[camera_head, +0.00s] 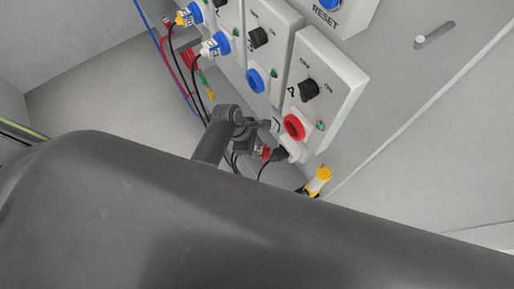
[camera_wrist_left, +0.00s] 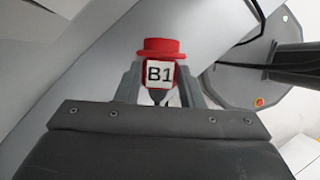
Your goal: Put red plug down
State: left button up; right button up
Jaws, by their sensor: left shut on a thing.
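The red plug (camera_wrist_left: 160,49) with a white "B1" label sits between the two fingers of my left gripper (camera_wrist_left: 159,80) in the left wrist view. The gripper is shut on it. In the head view the left gripper (camera_head: 280,150) is small and partly hidden, with a bit of the red plug (camera_head: 266,153) showing. It is just below and left of the red socket (camera_head: 294,127) on the rightmost panel box. I cannot tell whether the plug touches anything. My right gripper is not in view.
White panel boxes (camera_head: 337,87) with black knobs line the wall. Blue plugs (camera_head: 216,45) sit at the boxes on the left. A blue socket (camera_head: 254,80) is open. A yellow plug (camera_head: 319,179) is below right. Red, blue and black cables hang at left. My dark arm covers the lower picture.

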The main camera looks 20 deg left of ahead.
pick_arm(q)
jog(key=shift+f, duration=0.75)
jog(key=shift+w+d+f, duration=0.1)
jog(key=shift+w+f, duration=0.05)
jog(key=shift+f, duration=0.15)
jog(key=shift+f, duration=0.1)
jog(key=o, duration=1.1)
jog(key=shift+r, duration=0.4)
jog(key=p+v, duration=0.1)
jog(key=v, duration=1)
jog(key=shift+a+r, duration=0.2)
